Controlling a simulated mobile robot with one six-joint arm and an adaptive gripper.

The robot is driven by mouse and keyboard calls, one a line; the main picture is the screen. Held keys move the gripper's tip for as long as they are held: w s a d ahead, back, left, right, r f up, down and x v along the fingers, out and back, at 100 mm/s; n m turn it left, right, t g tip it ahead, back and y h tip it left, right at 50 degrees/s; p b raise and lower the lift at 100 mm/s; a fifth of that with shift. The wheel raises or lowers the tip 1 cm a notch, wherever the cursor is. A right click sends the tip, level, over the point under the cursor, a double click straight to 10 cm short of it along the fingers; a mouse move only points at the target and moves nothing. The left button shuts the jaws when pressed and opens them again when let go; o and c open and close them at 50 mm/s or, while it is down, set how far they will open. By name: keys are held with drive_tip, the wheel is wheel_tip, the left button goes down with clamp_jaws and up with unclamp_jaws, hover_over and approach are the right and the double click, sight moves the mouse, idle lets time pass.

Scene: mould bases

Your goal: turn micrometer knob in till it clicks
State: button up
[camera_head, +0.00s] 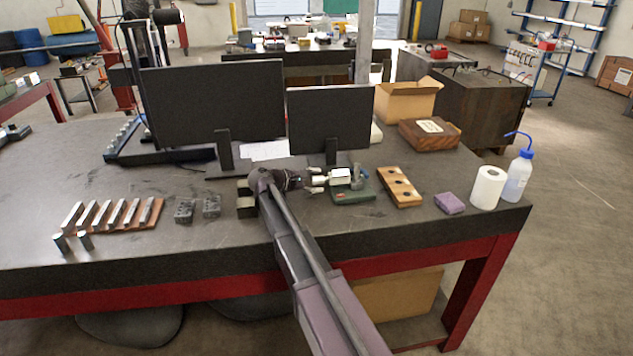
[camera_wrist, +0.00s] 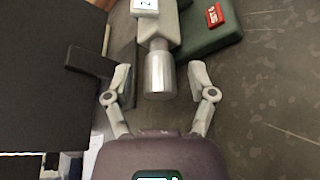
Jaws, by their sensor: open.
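The micrometer (camera_head: 340,175) sits on a dark green base (camera_head: 353,193) on the table, in front of the smaller monitor. In the wrist view its light body (camera_wrist: 150,32) is at the top and its silver knob (camera_wrist: 159,75) points toward me. My gripper (camera_head: 314,182) is level with the knob, coming from the left in the head view. In the wrist view my gripper (camera_wrist: 158,80) is open, one fingertip on each side of the knob. Gaps show between both fingertips and the knob. The display (camera_wrist: 144,6) is partly cut off.
Two monitors (camera_head: 213,105) (camera_head: 330,118) stand just behind my gripper. A wooden block with holes (camera_head: 399,187), a purple sponge (camera_head: 449,203), a paper roll (camera_head: 487,188) and a wash bottle (camera_head: 517,176) are to the right. Metal blocks (camera_head: 110,214) lie left.

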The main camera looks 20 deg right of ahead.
clamp_jaws()
drive_tip(key=shift+s+f+m+t+h+b, duration=0.15)
drive_tip(key=shift+m+t+h+b, duration=0.35)
drive_tip(key=shift+m+b, duration=0.5)
drive_tip(key=shift+m+t+b, duration=0.3)
drive_tip(key=shift+m, duration=0.5)
unclamp_jaws()
